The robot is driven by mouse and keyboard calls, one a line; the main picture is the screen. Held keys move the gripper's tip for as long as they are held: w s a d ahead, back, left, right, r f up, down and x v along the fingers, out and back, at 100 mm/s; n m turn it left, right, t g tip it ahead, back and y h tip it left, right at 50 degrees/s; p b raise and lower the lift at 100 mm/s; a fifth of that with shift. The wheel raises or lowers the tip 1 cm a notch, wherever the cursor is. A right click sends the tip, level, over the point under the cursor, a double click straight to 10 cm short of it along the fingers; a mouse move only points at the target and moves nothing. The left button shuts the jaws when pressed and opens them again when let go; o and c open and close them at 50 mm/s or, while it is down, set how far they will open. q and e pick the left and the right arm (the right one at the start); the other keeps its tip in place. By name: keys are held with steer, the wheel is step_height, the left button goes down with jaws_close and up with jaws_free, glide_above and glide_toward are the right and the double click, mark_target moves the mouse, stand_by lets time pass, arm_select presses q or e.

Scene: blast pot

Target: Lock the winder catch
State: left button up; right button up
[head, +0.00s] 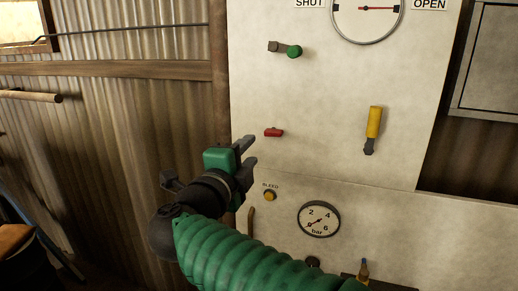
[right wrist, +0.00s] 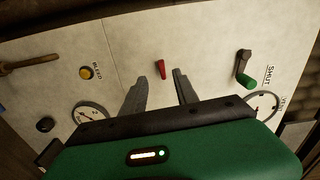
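A small red catch (head: 274,132) lies roughly horizontal on the pale panel. I take it for the winder catch. A crank with a green knob (head: 291,51), perhaps the winder, is on the panel above it. My right gripper (head: 248,152) is just left of and below the red catch, with its fingers pointing towards the panel. In the right wrist view, the red catch (right wrist: 161,69) shows beyond and between the two parted fingertips (right wrist: 159,82), with nothing between them. The gripper appears apart from the catch. My left gripper is not in view.
A yellow-handled lever (head: 374,122) is on the panel to the right. Below are a yellow bleed button (head: 270,195) and a bar gauge (head: 319,219). A SHUT/OPEN dial (head: 367,18) is at the top. A corrugated wall (head: 120,150) lies to the left.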

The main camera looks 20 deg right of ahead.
mark_target(272, 135)
steer(key=v, duration=0.5)
steer(key=shift+a+b, duration=0.15)
steer(key=shift+b, duration=0.2)
steer(key=shift+o, duration=0.4)
steer(key=o, duration=0.5)
step_height(272, 135, up, 2)
steer(key=n+p, duration=0.7)
steer(key=shift+s+n+p, duration=0.15)
steer(key=shift+n+p, duration=0.15)
steer(key=shift+p, duration=0.1)
steer(key=w+d+n+p, duration=0.3)
steer(key=w, duration=0.1)
steer(key=w+d+f+n+p, duration=0.1)
steer(key=w+d+n+p, duration=0.2)
steer(key=w+d, duration=0.1)
steer(key=w+d+n+p, duration=0.3)
steer(key=w+n+p, duration=0.1)
steer(key=shift+d+f, duration=0.25)
steer(key=shift+f, duration=0.05)
steer(key=shift+w+d+f, duration=0.1)
steer(key=shift+w+d, duration=0.1)
steer(key=shift+w, duration=0.15)
